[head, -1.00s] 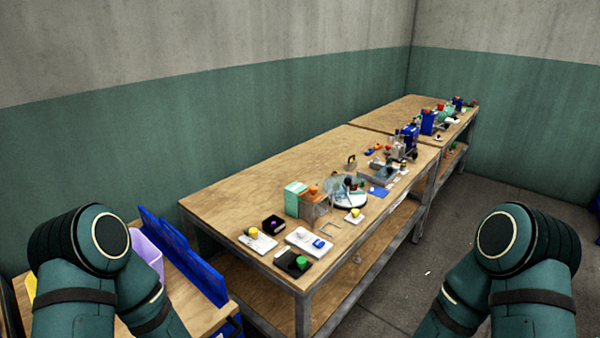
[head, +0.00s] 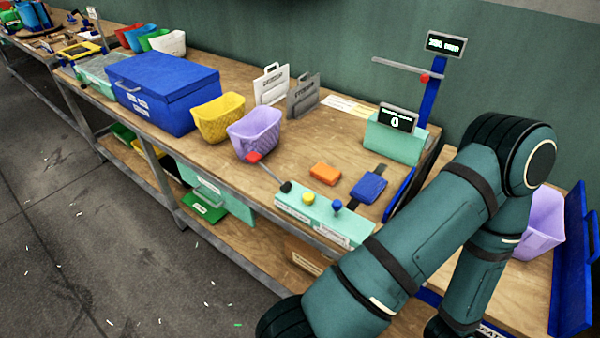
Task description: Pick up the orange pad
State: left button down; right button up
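The orange pad (head: 324,173) is a small flat block lying on the wooden bench top. It lies between the purple basket (head: 254,133) and a blue pad (head: 369,187) on a dark strip. A mint-green control panel (head: 322,214) with a yellow button, a blue knob and a red-tipped lever runs along the bench edge in front of it. Nothing covers the orange pad. One of my arms fills the lower right of the head view, apart from the pad in the picture. Neither gripper shows.
A blue lidded box (head: 162,92) and a yellow basket (head: 218,118) stand left of the purple basket. Behind are a white holder (head: 271,85), a grey holder (head: 303,96) and a mint press (head: 394,140) with a blue post. Open floor lies at left.

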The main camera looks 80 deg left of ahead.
aim_at(324, 172)
jog(key=u, duration=2.35)
